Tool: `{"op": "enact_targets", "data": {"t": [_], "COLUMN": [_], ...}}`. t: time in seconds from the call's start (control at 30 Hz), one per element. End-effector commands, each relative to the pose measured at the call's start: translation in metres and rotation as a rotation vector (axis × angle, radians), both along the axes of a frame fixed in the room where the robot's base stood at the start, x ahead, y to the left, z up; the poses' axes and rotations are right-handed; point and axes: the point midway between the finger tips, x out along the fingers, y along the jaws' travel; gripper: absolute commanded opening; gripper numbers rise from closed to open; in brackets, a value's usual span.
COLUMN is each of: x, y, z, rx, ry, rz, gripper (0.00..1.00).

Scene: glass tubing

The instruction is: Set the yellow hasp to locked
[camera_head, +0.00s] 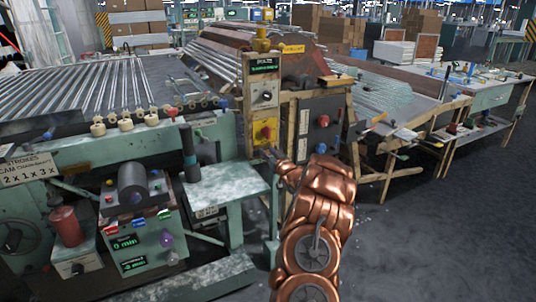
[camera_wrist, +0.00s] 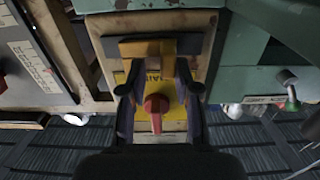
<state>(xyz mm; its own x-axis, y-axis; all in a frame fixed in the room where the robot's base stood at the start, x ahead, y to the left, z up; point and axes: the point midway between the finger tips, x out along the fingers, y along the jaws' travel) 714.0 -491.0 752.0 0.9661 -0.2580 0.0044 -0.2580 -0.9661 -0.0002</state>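The yellow hasp (camera_wrist: 168,60) is near the top middle of the wrist view, a yellow bar with a short tab against a dark plate. Below it is a red handle (camera_wrist: 156,103) on a yellow plate (camera_wrist: 178,112). In the head view, the yellow plate with the red handle (camera_head: 265,133) is on the wooden post. My gripper (camera_wrist: 160,67) has its two dark fingers spread, one on each side of the hasp's tab, with a gap visible between them. Whether a fingertip touches the hasp I cannot tell. In the head view my gripper (camera_head: 274,154) is just below the yellow plate, and the hasp is not clear.
A control box with a dial (camera_head: 264,96) is above the yellow plate. A dark panel with a red knob (camera_head: 323,121) is to its right. A green side table (camera_head: 222,192) stands at left. Open floor (camera_head: 420,235) lies to the right.

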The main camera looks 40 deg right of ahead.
Motion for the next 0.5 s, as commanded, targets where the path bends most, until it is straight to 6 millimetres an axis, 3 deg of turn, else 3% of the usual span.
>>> {"op": "enact_targets", "data": {"t": [0.5], "x": [-0.0058], "y": [0.0047], "z": [-0.0020], "rx": [0.004], "ry": [0.003], "rz": [0.005], "gripper": [0.40]}}
